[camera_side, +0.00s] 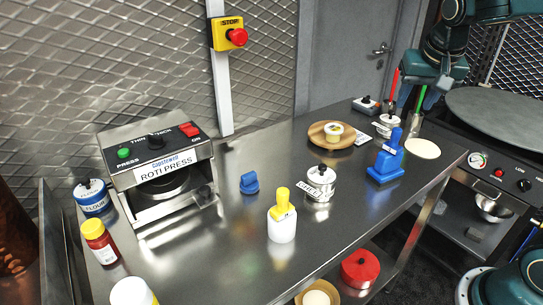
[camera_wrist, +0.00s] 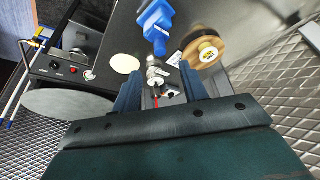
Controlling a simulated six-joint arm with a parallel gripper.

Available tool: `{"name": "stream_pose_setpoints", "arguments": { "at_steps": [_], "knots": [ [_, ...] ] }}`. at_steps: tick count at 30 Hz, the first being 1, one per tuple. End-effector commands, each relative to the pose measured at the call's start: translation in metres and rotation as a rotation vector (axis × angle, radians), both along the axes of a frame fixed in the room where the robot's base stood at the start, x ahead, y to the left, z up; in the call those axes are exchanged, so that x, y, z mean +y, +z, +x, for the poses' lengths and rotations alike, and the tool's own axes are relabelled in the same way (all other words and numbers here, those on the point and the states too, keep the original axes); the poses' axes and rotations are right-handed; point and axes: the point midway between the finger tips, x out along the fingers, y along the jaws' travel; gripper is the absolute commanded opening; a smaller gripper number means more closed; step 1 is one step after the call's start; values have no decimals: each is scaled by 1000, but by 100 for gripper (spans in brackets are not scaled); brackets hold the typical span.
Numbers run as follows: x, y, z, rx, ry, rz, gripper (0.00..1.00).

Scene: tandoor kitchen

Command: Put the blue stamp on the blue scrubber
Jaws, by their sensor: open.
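A small rounded blue piece (camera_side: 249,183), which looks like the blue stamp, sits alone on the steel table right of the roti press. A larger blue object with a flat base and upright handle (camera_side: 386,165), which looks like the blue scrubber, stands near the table's right side. It also shows at the top of the wrist view (camera_wrist: 157,22). I cannot be fully sure which is which. My gripper (camera_side: 408,92) is above the table's far right end, away from both. In the wrist view my gripper (camera_wrist: 162,82) is open, with nothing held.
The roti press (camera_side: 160,165) stands at left. A yellow-capped bottle (camera_side: 282,220) and a lidded steel pot (camera_side: 320,185) stand near the small blue piece. A wooden plate (camera_side: 322,141) with a tub lies behind. Small containers crowd below my gripper.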

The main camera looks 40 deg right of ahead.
Motion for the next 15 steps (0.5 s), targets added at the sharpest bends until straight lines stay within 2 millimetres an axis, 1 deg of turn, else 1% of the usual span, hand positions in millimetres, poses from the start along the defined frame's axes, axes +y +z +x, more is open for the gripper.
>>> {"name": "stream_pose_setpoints", "arguments": {
  "at_steps": [5,9,15],
  "knots": [
    [19,6,-25,-15,117,3,43],
    [38,8,-53,-32,247,1,43],
    [65,3,-96,-55,447,-10,43]
  ]
}}
